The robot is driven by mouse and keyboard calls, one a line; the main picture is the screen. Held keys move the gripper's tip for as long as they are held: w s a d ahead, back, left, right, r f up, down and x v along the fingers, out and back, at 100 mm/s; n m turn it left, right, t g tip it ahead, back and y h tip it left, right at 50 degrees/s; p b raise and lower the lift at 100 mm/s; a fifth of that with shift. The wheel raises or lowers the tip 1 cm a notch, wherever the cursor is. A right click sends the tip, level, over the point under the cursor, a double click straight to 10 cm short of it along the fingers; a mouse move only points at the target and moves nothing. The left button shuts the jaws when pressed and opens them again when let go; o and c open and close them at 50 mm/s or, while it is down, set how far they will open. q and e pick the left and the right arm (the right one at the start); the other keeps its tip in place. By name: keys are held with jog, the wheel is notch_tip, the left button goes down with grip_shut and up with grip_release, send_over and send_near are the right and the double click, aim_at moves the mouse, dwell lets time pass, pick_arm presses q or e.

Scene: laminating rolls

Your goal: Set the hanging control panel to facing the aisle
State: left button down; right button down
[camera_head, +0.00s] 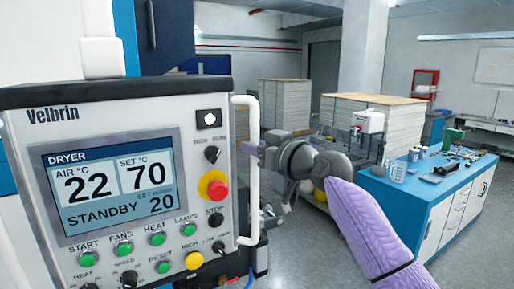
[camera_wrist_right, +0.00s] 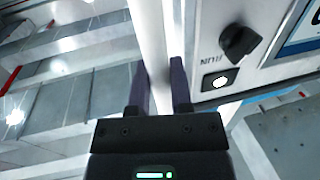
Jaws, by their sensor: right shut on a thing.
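The hanging control panel (camera_head: 120,180) fills the left of the head view, its screen and buttons turned toward me and slightly angled. A white vertical handle (camera_head: 250,175) runs along its right side. My right gripper (camera_head: 250,149) reaches in from the right at the upper part of this handle. In the right wrist view the two dark fingers (camera_wrist_right: 160,88) lie on either side of the white handle bar (camera_wrist_right: 152,40), shut on it. The panel's face with a black knob (camera_wrist_right: 240,42) shows beside them. My left gripper is not in view.
Stacks of sheets (camera_head: 375,105) and a pillar are behind. Grey floor (camera_head: 485,245) is open at the far right.

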jog(key=shift+r, duration=0.3)
jog(key=c, duration=1)
grip_release()
jog(key=o, duration=0.4)
jog(key=shift+w+a+f, duration=0.15)
jog(key=shift+w+f, duration=0.05)
jog(key=shift+w, duration=0.1)
jog(key=shift+o, duration=0.2)
jog(key=shift+s, duration=0.1)
jog(key=b+v, duration=0.4)
jog(key=v, duration=0.6)
